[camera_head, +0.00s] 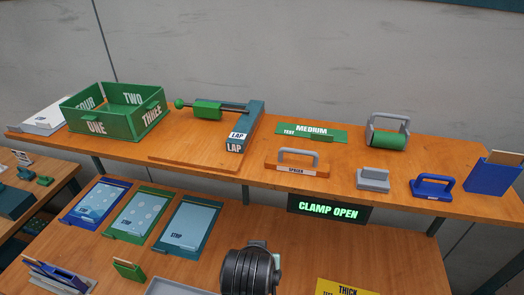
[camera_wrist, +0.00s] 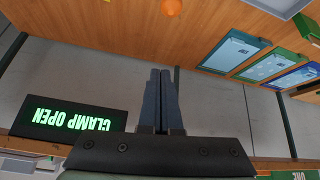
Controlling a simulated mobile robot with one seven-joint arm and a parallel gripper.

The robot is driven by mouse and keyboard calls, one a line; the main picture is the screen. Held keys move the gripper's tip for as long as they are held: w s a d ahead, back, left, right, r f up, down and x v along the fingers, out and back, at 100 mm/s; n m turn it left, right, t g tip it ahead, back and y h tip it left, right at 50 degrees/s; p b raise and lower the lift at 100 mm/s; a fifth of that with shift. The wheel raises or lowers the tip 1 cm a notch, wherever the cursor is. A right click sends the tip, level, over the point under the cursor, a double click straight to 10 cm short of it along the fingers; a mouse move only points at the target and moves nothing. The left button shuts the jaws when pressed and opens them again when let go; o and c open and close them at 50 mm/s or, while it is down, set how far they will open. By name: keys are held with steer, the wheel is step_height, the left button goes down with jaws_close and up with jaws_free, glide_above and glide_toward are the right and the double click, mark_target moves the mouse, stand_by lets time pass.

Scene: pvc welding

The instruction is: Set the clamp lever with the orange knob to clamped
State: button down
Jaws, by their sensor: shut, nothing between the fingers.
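An orange knob (camera_wrist: 172,7) shows at the top edge of the wrist view, over the wooden lower surface; its lever is not visible there. I cannot make out the knob or lever in the head view, where my dark arm covers part of the lower bench. A sign (camera_head: 329,209) glows green with "CLAMP OPEN"; it also shows upside down in the wrist view (camera_wrist: 72,120). My gripper (camera_wrist: 161,74) has its dark fingers together, with nothing between them. Its fingers are apart from the knob in the picture, pointing toward the side where it lies.
The lower bench (camera_head: 185,272) holds several blue and green panels (camera_head: 140,214) at the left and a yellow "THICK" label (camera_head: 344,289) at the front right. The upper shelf (camera_head: 215,160) carries a green divided box (camera_head: 118,123), a lap fixture (camera_head: 250,125) and handled tools (camera_head: 297,163).

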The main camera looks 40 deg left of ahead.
steer(key=shift+s+a+g+p, duration=0.1)
steer(key=shift+s+g+p, duration=0.25)
steer(key=shift+s, duration=0.3)
steer(key=shift+f, duration=0.1)
steer(key=p+x, duration=0.2)
steer(key=x, duration=0.8)
steer(key=s+d+p, duration=0.2)
steer(key=d, duration=0.1)
steer(key=shift+s+f, duration=0.35)
steer(key=shift+f, duration=0.1)
